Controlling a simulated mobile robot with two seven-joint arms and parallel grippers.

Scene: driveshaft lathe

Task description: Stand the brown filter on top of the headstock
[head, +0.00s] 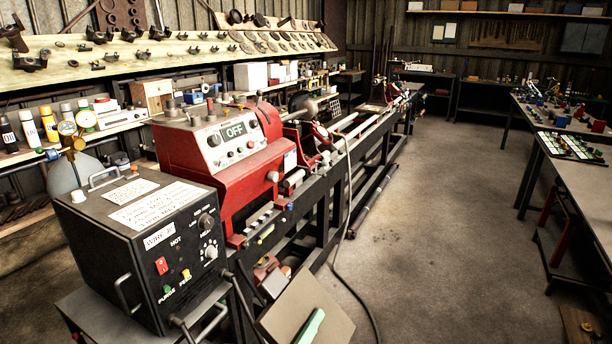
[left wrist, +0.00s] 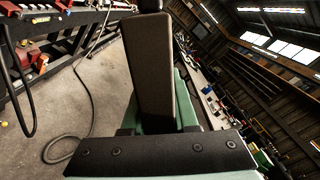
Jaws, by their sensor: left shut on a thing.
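The brown filter (head: 288,306) is a flat panel, tilted, at the bottom centre of the head view; its lower part is cut off by the frame. My left gripper (head: 311,325) is shut on it, with a green finger across its face. In the left wrist view the filter (left wrist: 150,72) rises as a tall dark slab between the green fingers (left wrist: 158,118). The red headstock (head: 232,182) of the lathe, with an "OFF" panel, stands further back and left, apart from the filter. Small items sit along its top rear edge. My right gripper is not in view.
A black welder box (head: 140,255) stands left of the filter, in front of the headstock. The lathe bed (head: 345,150) runs to the back. A loose hose (head: 349,215) hangs beside it. The floor (head: 450,240) on the right is clear, up to the workbenches (head: 585,185).

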